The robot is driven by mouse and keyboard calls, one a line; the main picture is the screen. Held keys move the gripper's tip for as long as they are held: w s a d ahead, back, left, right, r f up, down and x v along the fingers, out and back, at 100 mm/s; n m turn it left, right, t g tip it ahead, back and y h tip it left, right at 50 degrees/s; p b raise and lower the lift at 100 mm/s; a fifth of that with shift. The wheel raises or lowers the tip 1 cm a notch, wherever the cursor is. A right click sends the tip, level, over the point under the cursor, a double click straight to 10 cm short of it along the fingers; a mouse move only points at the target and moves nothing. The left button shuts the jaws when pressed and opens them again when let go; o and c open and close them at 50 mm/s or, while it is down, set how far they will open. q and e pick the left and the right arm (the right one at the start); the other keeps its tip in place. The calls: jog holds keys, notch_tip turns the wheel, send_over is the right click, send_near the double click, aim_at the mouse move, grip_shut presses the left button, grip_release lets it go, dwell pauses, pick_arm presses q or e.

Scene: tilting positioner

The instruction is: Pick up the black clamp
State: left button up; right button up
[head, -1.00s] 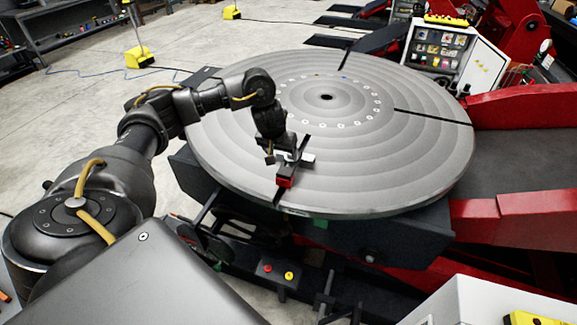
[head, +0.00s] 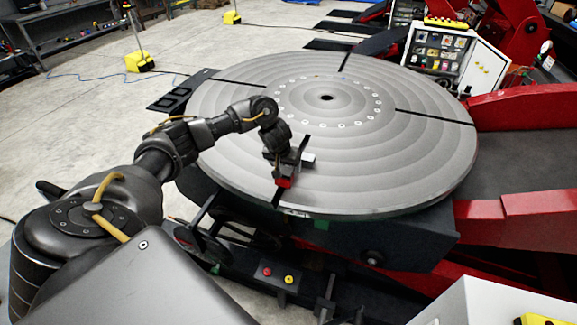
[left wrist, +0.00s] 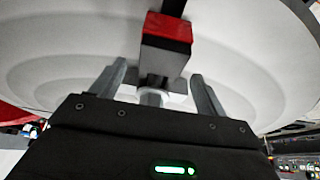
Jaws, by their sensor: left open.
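The black clamp (head: 285,182), a dark block with a red face, sits at the front part of the round grey turntable (head: 420,165), over a dark radial slot. A pale block (head: 308,158) shows just beside it. In the left wrist view the clamp (left wrist: 166,42) stands between and beyond my two spread fingers, with a gap on each side. My left gripper (head: 281,164) is open and hangs right at the clamp, partly hiding it. It also shows in the left wrist view (left wrist: 158,72). I cannot tell whether any finger touches the clamp. My right gripper is not in view.
Red machine beams (head: 520,205) flank the turntable on the right. A white control cabinet (head: 455,55) stands at the back right. A small box with red and yellow buttons (head: 278,274) is below the front edge. Most of the turntable's top is bare.

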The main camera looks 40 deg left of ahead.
pick_arm(q)
jog(key=shift+w+f, duration=0.15)
jog(key=shift+f, duration=0.35)
jog(key=shift+c, duration=1)
jog(key=shift+a+r, duration=0.1)
jog(key=c, duration=1.3)
jog(key=shift+w+r+b, duration=0.1)
jog(key=shift+r+b, duration=0.1)
jog(key=shift+b, duration=0.3)
jog(key=s+d+p, duration=0.1)
jog(key=s+d, duration=0.1)
jog(key=s, duration=0.3)
jog(key=s+d+p, duration=0.1)
jog(key=s+d, duration=0.1)
jog(key=s, duration=0.4)
jog(key=s+d+p, duration=0.1)
jog(key=s+d, duration=0.1)
jog(key=s, duration=0.4)
jog(key=shift+s+r, duration=0.1)
